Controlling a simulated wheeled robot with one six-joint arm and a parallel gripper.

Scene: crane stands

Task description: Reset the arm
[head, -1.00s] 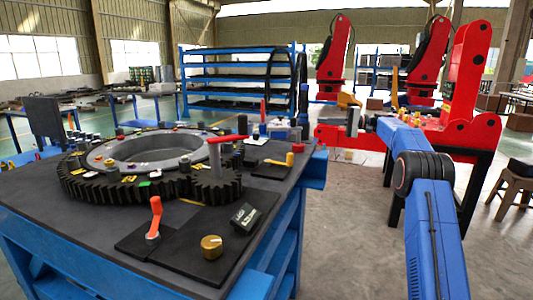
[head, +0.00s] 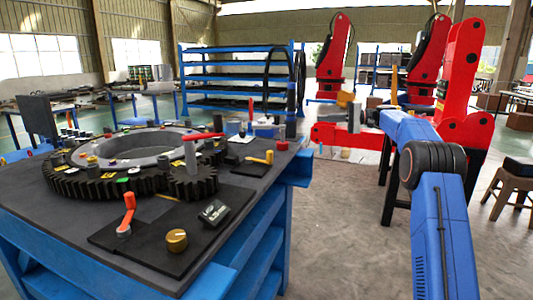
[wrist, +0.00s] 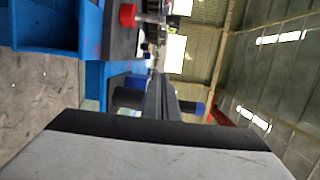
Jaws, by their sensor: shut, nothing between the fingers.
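My blue arm (head: 440,215) rises at the right in the head view. It bends at a dark elbow joint, and its forearm (head: 405,125) points away and left, to the right of the work table (head: 225,235). A grey wrist part (head: 354,117) shows at its far end, in front of the red crane stand. The fingers are too small to make out there. In the wrist view my gripper (wrist: 163,95) is seen beyond the pale housing, with its dark fingers shut and nothing held. Part of the blue table frame (wrist: 45,25) is beside it at upper left.
The table carries a large dark gear ring (head: 100,183), a red-handled lever (head: 203,137), an orange lever (head: 127,212) and a brass knob (head: 177,240). A red crane stand (head: 465,90) is beyond my arm. A stool (head: 515,180) stands at right. Floor between table and arm is clear.

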